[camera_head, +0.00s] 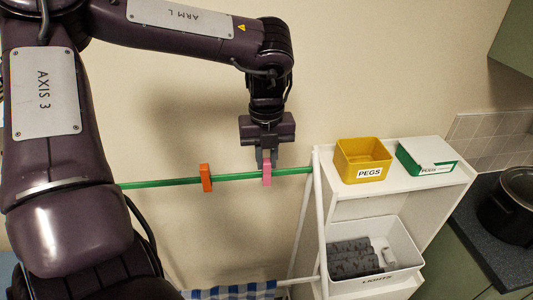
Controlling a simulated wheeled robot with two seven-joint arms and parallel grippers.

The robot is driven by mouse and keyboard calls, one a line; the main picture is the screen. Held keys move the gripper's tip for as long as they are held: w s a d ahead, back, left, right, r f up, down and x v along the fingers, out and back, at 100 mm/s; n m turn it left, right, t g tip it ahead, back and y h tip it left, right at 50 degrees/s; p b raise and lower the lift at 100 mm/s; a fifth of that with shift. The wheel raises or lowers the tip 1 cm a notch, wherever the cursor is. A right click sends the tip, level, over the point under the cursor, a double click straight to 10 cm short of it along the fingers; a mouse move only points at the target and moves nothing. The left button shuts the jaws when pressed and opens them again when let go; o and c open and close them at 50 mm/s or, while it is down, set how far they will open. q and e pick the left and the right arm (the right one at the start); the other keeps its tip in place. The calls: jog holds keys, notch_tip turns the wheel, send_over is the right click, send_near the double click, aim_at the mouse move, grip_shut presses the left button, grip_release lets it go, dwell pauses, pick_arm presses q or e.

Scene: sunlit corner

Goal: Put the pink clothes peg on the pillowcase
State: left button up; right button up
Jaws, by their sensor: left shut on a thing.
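My left gripper (266,158) points down and is shut on the upper part of the pink clothes peg (267,176). The peg is upright and overlaps the green line (235,177); I cannot tell whether it is clipped to it. A blue and white checked cloth (232,291), perhaps the pillowcase, shows at the bottom edge, well below the peg; most of it is out of view. My right gripper is not in view.
An orange peg (206,178) sits on the line to the left. A white shelf unit (335,182) at right bears a yellow PEGS box (346,163), a green and white box (427,155) and a LIGHTS bin (398,240). A dark pot (512,200) stands on the counter.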

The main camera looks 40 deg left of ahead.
aim_at(267, 160)
pick_arm(q)
notch_tip(267, 160, up, 3)
jog(key=shift+r+p, duration=0.1)
jog(key=shift+p, duration=1.05)
notch_tip(267, 160, up, 3)
jog(key=shift+r, duration=0.5)
jog(key=shift+f, duration=0.1)
